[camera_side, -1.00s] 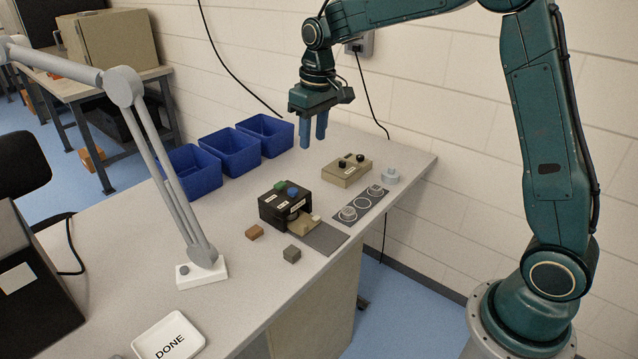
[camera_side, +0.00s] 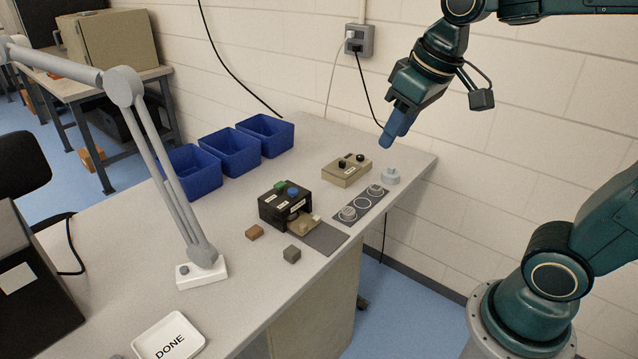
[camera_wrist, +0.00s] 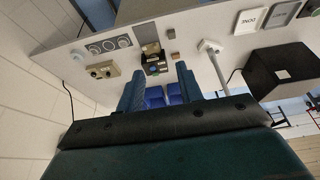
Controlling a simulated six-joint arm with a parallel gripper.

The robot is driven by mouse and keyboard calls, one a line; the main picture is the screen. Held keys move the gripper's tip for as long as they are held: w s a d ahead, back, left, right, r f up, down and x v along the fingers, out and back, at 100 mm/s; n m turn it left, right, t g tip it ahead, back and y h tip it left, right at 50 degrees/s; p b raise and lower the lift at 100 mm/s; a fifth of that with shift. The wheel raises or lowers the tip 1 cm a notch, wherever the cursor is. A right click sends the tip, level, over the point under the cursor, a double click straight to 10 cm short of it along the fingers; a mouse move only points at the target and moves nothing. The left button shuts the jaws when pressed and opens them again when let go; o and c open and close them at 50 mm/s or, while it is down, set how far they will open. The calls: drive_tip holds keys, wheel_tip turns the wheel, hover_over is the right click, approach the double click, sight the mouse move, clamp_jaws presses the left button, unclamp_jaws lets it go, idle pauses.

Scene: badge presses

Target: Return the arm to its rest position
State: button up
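My gripper (camera_side: 393,137) hangs tilted in the air above the right end of the bench, near the wall. It touches nothing. In the wrist view my gripper (camera_wrist: 160,68) shows its two blue fingers apart with nothing held between them. The black press (camera_side: 274,212), with a green and a blue button on top, stands on the bench below and to the left of the gripper. It also shows in the wrist view (camera_wrist: 154,66), beyond the fingers.
A beige box (camera_side: 343,175) with black knobs and a dark mat (camera_side: 348,221) with round parts lie near the press. Blue bins (camera_side: 200,178) line the wall side. A lamp (camera_side: 203,268) and DONE tray (camera_side: 150,349) stand left. Air around the gripper is clear.

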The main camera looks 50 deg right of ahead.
drive_tip(key=s+f+t, duration=0.1)
drive_tip(key=s+f, duration=0.2)
drive_tip(key=s, duration=0.6)
drive_tip(key=shift+s+a, duration=0.4)
